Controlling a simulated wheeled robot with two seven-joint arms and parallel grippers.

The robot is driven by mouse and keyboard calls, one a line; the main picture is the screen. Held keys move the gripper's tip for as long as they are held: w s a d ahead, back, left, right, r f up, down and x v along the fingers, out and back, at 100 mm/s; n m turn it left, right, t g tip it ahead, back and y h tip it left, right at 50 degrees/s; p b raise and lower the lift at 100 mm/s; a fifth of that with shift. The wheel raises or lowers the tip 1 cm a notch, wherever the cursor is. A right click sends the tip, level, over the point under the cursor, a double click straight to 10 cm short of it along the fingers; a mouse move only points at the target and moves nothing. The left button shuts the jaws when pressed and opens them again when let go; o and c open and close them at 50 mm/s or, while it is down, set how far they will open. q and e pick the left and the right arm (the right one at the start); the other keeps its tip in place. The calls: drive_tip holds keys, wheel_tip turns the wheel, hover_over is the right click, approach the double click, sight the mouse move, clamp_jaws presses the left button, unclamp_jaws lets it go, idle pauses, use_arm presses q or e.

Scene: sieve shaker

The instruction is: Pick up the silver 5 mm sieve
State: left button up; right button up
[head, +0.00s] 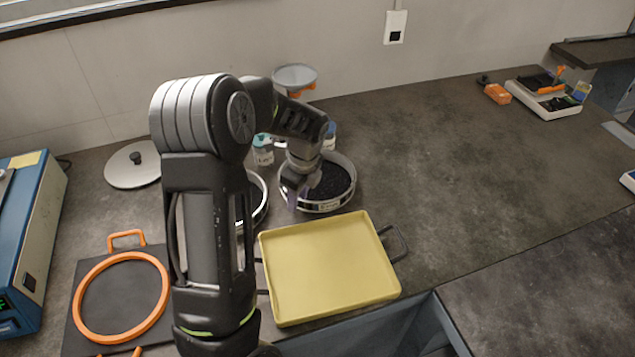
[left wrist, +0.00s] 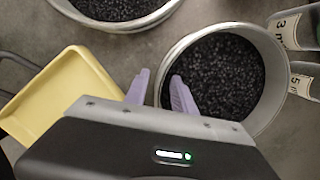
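A silver round sieve (head: 343,199) holding black granules stands on the dark bench behind the yellow tray; its label is too small to read. My left gripper (head: 292,205) is over its left wall. In the left wrist view, the purple fingers (left wrist: 159,80) are apart, one outside and one inside the wall of this sieve (left wrist: 273,112). I cannot tell whether they touch it. A second silver sieve (head: 264,205) with black granules stands to the left, partly hidden by my left arm; a sieve also shows at the top of the left wrist view (left wrist: 130,27). My right gripper is not in view.
The yellow tray (head: 325,268) lies in front of the sieves. Labelled jars (head: 263,152) and a funnel (head: 295,76) stand behind. An orange ring on a black plate (head: 85,312), a round lid (head: 134,168) and a blue machine (head: 22,240) are left. The bench right is largely clear.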

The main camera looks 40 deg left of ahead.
use_arm(q)
clamp_jaws()
idle(1.4)
